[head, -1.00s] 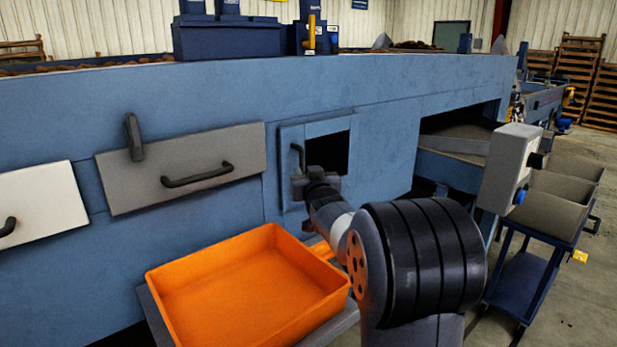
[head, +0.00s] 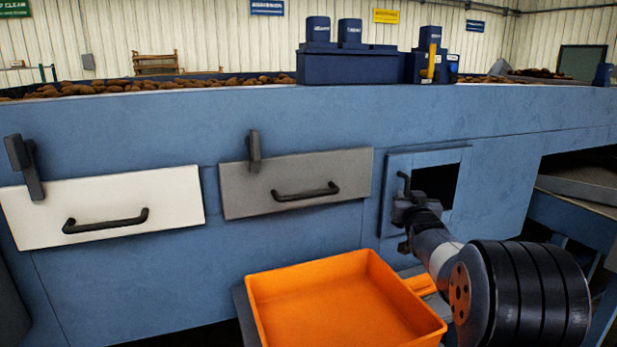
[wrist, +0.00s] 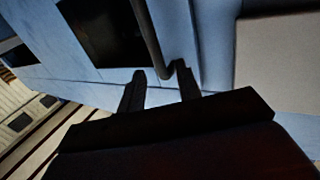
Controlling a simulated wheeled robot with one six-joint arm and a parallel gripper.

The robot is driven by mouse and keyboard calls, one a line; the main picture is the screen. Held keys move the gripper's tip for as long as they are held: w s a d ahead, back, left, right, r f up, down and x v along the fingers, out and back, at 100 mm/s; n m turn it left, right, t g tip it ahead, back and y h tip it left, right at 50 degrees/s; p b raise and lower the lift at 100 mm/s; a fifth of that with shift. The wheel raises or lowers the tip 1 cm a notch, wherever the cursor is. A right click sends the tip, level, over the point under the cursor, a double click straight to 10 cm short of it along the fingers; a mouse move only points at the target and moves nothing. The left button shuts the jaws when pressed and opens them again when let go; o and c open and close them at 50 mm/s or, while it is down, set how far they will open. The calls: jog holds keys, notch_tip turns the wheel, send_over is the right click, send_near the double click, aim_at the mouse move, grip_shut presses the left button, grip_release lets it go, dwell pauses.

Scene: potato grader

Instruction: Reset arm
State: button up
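My gripper (head: 405,207) is in front of the blue hatch panel on the machine's side, near the lower end of its dark upright handle (head: 401,184). In the wrist view my two fingers (wrist: 160,82) stand apart. The lower end of the handle (wrist: 150,35) shows just past the fingertips, close to the right one. I cannot tell whether they touch. The hatch's dark square opening (head: 437,184) is right of the handle; it also shows in the wrist view (wrist: 95,30).
An orange tray (head: 345,300) sits below and left of my gripper. A grey panel (head: 296,183) and a white panel (head: 100,207), both with dark handles, are on the blue machine (head: 300,115) to the left. Potatoes (head: 170,85) lie along its top.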

aim_at(407, 190)
jog(key=w, duration=0.2)
jog(key=w+p, duration=0.1)
jog(key=w, duration=0.3)
jog(key=shift+d, duration=0.4)
jog(key=shift+s+p, duration=0.1)
jog(key=shift+p, duration=0.2)
jog(key=shift+s+f, duration=0.1)
jog(key=shift+s, duration=0.05)
